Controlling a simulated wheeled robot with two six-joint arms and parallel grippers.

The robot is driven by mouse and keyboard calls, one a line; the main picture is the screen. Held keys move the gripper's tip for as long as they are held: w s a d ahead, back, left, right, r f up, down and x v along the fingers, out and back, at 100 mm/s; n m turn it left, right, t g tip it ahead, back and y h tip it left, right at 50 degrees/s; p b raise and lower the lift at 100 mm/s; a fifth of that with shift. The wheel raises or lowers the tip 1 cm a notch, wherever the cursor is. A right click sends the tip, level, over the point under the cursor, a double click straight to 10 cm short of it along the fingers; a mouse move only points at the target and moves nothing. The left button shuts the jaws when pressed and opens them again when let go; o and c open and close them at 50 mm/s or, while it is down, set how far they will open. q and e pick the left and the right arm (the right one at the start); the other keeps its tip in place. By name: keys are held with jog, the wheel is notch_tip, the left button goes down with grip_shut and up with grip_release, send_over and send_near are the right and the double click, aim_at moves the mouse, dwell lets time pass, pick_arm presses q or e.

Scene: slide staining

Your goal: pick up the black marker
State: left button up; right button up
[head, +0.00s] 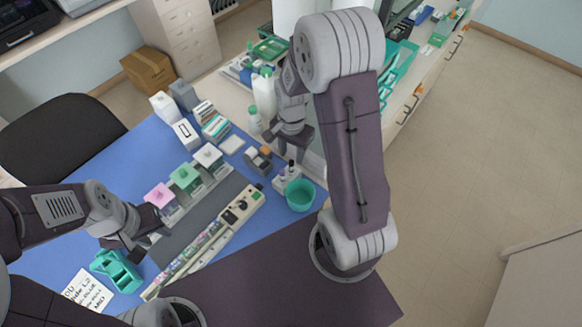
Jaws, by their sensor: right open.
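A small white holder (287,181) stands on the blue mat just left of the teal cup. A slim upright item with a black top (291,164) stands in it and looks like the black marker, though it is too small to be sure. My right gripper (290,142) is open, pointing down just above and behind that holder. My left gripper (142,243) is at the left, near the front of the staining jars and above a teal rack (117,270). Its jaw opening is unclear.
A teal cup (300,196) stands right of the holder. Staining jars with pink, green and white lids (184,178) line the mat. A long slide tray (205,246) lies in front. White bottles (264,97) stand behind my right gripper. A handwritten card (88,291) lies front left.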

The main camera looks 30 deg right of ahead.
aim_at(291, 162)
jog(key=f, duration=0.2)
jog(key=w+f, duration=0.1)
jog(key=shift+d, duration=0.3)
jog(key=shift+s+a+f+p, duration=0.15)
jog(key=shift+s+p, duration=0.1)
jog(key=shift+p, duration=0.05)
jog(key=f, duration=0.2)
jog(key=f+p, duration=0.1)
jog(key=f, duration=0.1)
jog(key=shift+s+a, duration=0.2)
jog(key=shift+w+d+f, duration=0.15)
jog(key=shift+w+f, duration=0.15)
jog(key=shift+f, duration=0.05)
jog(key=shift+s+r, duration=0.15)
jog(key=shift+s, duration=0.05)
grip_shut()
